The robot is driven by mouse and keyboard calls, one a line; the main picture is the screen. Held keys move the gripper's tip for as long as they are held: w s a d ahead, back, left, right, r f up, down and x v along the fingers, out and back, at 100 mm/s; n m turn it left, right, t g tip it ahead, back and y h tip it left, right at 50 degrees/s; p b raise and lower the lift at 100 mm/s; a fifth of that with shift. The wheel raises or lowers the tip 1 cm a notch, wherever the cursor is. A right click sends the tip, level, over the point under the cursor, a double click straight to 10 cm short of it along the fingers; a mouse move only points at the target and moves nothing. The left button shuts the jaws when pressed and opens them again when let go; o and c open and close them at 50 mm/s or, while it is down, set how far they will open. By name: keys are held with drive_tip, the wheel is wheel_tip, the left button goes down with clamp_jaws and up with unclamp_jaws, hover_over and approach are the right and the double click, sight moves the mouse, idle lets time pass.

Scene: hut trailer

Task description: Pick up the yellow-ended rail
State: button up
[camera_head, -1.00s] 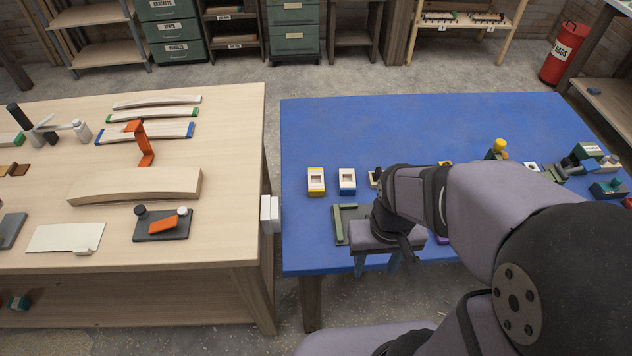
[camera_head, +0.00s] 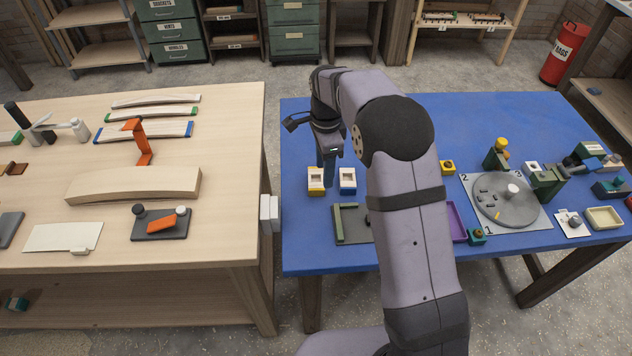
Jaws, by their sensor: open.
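Three pale curved rails lie on the wooden table at the left. The nearest has blue ends (camera_head: 145,132), the middle one has green ends (camera_head: 152,115), and the farthest rail (camera_head: 156,101) has end colours too small to tell; no yellow end shows clearly. My gripper (camera_head: 328,182) points down over the blue table, near a yellow-and-white block (camera_head: 315,180) and a blue-and-white block (camera_head: 347,179). It is open, with nothing seen between its fingers, and is well to the right of the rails.
A thick curved wooden block (camera_head: 135,184) lies nearer. A floor gap separates the wooden table (camera_head: 215,230) from the blue table (camera_head: 450,115), whose far part is clear.

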sight(317, 186)
drive_tip(key=shift+w+a+f+m, duration=0.4)
drive_tip(key=shift+w+a+m, duration=0.05)
drive_tip(key=shift+w+m, duration=0.25)
drive_tip(key=shift+w+a+f+m, duration=0.35)
drive_tip(key=shift+w+a+m, duration=0.05)
drive_tip(key=shift+w+m, duration=0.25)
drive_tip(key=shift+f+p, duration=1.6)
drive_tip(key=shift+f, duration=2.05)
drive_tip(key=shift+c, duration=0.3)
drive_tip(key=c, duration=1.1)
